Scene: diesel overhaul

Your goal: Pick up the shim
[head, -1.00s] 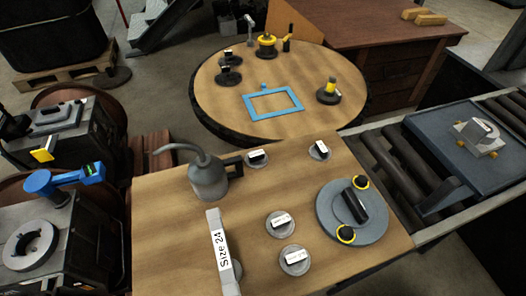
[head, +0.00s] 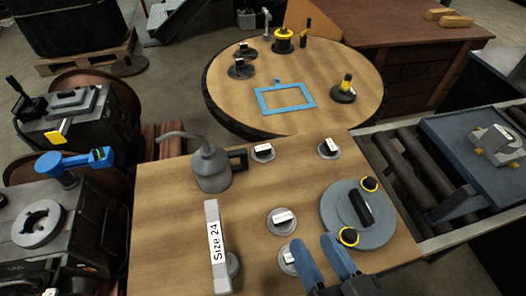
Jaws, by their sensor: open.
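My gripper (head: 315,248) has come in at the bottom of the head view, over the front of the wooden table. Its two blue fingers are apart and nothing shows between them. Several small grey discs with white-labelled blocks lie on the table, and I cannot tell which one is the shim. One disc (head: 274,224) lies just beyond the fingertips. Another disc (head: 283,263) is partly hidden by the left finger. Two more discs stand farther back, one at centre (head: 262,156) and one at right (head: 328,152). Their labels are too small to read.
A large grey disc (head: 338,212) with yellow-ringed black knobs lies right of the fingers. A "Size 24" block (head: 215,262) and an oil can (head: 211,174) stand left. A round table (head: 230,100) with a blue frame (head: 301,103) is behind. A roller conveyor (head: 404,170) runs at right.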

